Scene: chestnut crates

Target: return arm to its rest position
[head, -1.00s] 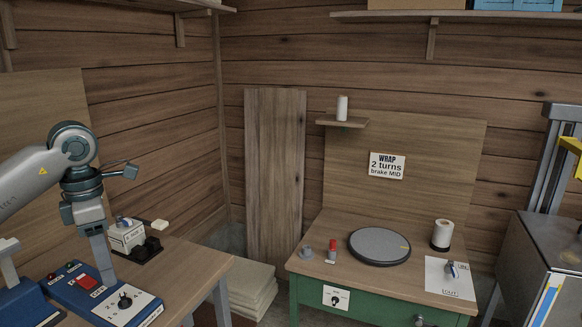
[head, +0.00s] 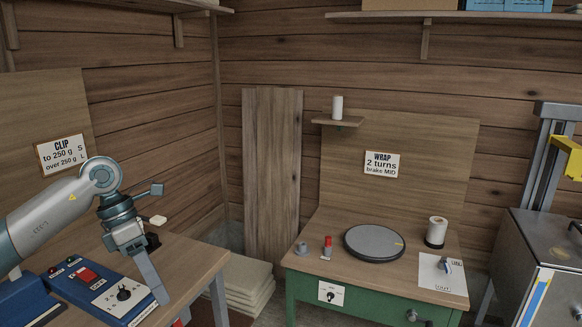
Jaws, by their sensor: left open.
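My left arm comes in from the left edge in the head view. Its gripper (head: 152,277) points down over the right end of the blue control box (head: 88,285) on the left table. The gripper is open, with nothing seen in it; the gap between its fingers is hard to make out from this side. My right gripper is out of view.
The control box has a red switch and a black knob. A green bench (head: 372,290) on the right carries a dark turntable (head: 374,242), a white roll (head: 436,232) and a small red-capped item (head: 327,247). A CLIP sign (head: 62,153) hangs behind my arm.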

